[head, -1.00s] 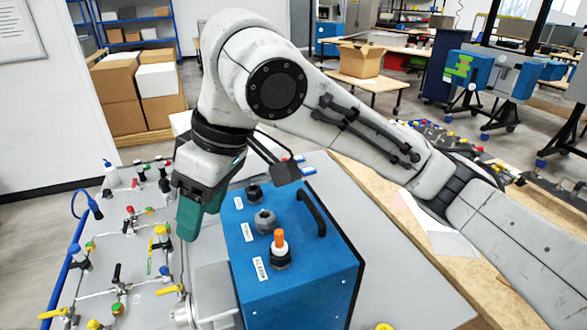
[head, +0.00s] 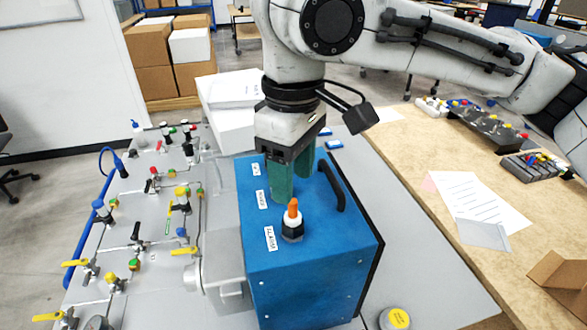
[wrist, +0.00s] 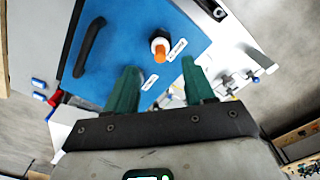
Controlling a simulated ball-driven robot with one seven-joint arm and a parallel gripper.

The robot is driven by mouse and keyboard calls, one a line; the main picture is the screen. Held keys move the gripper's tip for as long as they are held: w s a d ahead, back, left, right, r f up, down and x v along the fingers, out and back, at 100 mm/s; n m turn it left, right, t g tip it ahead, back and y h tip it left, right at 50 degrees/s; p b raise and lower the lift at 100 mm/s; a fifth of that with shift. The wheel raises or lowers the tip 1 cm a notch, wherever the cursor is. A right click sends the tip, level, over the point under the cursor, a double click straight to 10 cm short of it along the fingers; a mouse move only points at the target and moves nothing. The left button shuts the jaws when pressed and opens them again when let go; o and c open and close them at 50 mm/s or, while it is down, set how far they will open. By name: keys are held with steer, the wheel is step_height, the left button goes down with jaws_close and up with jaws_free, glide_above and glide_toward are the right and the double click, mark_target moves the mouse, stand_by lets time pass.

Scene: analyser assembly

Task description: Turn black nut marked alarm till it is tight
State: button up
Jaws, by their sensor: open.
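The black nut (head: 292,234) sits on top of the blue box (head: 310,258), beside a white label that seems to read alarm (head: 270,238). A white collar and an orange tip rise from it. The fingers hide the other two nuts in the head view.
A black handle (head: 332,187) stands on the box, right of my fingers. A panel of valves and tubing (head: 150,225) lies left. A round yellow-topped part (head: 396,319) is at the front. The wooden bench (head: 430,180) with papers is right.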

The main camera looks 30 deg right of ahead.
mark_target(292, 215)
steer(key=shift+f+b, duration=2.6)
steer(key=shift+f, duration=2.15)
steer(key=shift+c, duration=0.2)
